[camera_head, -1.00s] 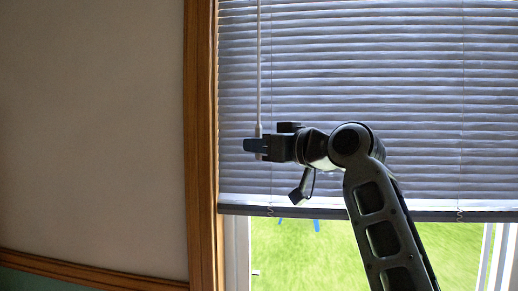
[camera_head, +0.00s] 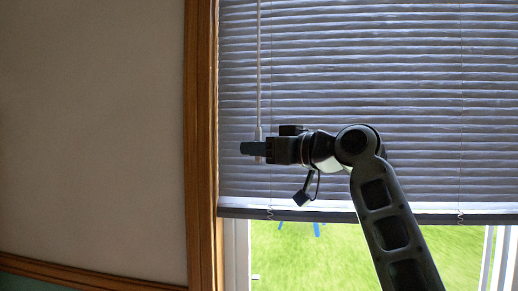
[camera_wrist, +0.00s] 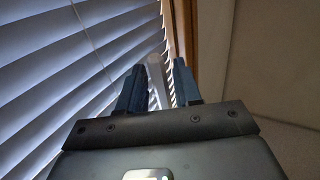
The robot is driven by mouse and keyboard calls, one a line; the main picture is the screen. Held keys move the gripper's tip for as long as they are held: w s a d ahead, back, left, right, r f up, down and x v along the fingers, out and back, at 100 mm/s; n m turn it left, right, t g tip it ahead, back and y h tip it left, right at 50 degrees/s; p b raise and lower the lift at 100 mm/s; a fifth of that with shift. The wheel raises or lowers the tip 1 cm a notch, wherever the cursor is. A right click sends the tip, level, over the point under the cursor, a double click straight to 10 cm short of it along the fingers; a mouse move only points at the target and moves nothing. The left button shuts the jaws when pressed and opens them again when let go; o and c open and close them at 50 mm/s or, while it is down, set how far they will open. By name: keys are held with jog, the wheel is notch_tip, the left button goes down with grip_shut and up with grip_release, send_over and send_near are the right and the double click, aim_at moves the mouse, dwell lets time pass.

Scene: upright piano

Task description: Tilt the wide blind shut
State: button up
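The wide blind (camera_head: 380,110) hangs over the window, its slats steeply tilted with thin bright lines between them. Its pale tilt wand (camera_head: 259,70) hangs near the left edge. My gripper (camera_head: 254,149) is at the wand's lower end, pointing left. In the wrist view the two blue fingers (camera_wrist: 158,86) stand on either side of the wand (camera_wrist: 157,75) and appear shut on it. The exact contact is hard to see. The blind also fills the left of the wrist view (camera_wrist: 50,70).
A brown wooden window frame (camera_head: 200,150) stands just left of the wand. A bare wall (camera_head: 90,130) lies beyond it. The blind's bottom rail (camera_head: 400,217) hangs above a strip of window showing grass (camera_head: 350,260).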

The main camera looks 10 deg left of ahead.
jog(key=b+v, duration=0.1)
jog(key=v, duration=0.6)
jog(key=shift+s+d, duration=0.25)
jog(key=shift+d, duration=0.05)
